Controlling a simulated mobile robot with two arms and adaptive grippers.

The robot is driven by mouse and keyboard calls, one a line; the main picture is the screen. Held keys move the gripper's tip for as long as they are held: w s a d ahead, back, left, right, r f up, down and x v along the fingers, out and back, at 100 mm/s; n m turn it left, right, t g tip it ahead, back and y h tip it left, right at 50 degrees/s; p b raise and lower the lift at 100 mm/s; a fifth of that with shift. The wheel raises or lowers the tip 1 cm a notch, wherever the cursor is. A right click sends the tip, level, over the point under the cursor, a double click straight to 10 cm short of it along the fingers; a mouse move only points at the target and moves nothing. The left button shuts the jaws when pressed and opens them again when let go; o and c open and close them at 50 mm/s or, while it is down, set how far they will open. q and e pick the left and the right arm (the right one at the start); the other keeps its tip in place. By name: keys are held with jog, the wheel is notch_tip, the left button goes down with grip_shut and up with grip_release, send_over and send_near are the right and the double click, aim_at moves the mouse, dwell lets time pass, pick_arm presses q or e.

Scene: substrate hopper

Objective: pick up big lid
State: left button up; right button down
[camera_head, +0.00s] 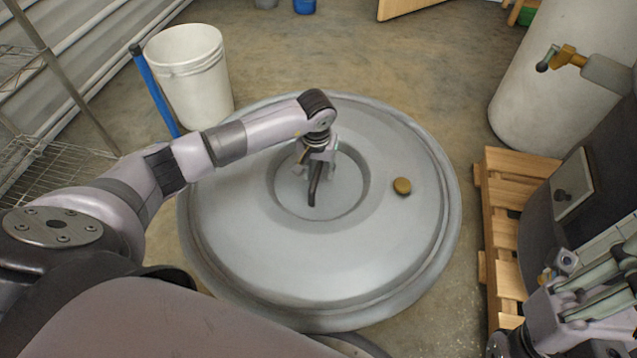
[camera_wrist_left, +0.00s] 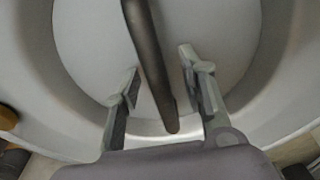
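The big lid (camera_head: 300,260) is a wide, round, grey disc with a sunken round middle. A dark bar handle (camera_head: 313,188) stands in that middle; it also shows in the left wrist view (camera_wrist_left: 152,70). My left gripper (camera_head: 316,172) is over the sunken middle at the handle. In the left wrist view, its two fingers (camera_wrist_left: 158,75) are apart, one on each side of the handle, with gaps between. My right gripper (camera_head: 590,290) is at the lower right edge of the head view, away from the lid; its fingertips are hard to make out.
A brass-coloured knob (camera_head: 402,186) sits on the lid's right side. A white bucket (camera_head: 190,80) stands behind left, beside a blue pole (camera_head: 153,92). A wooden pallet (camera_head: 500,225) lies close on the right, with a pale cylinder (camera_head: 545,100) behind.

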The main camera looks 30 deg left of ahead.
pick_arm(q)
jog(key=shift+c, duration=0.4)
grip_shut()
dwell(0.7)
jog(key=shift+w+r, duration=0.1)
dwell(0.3)
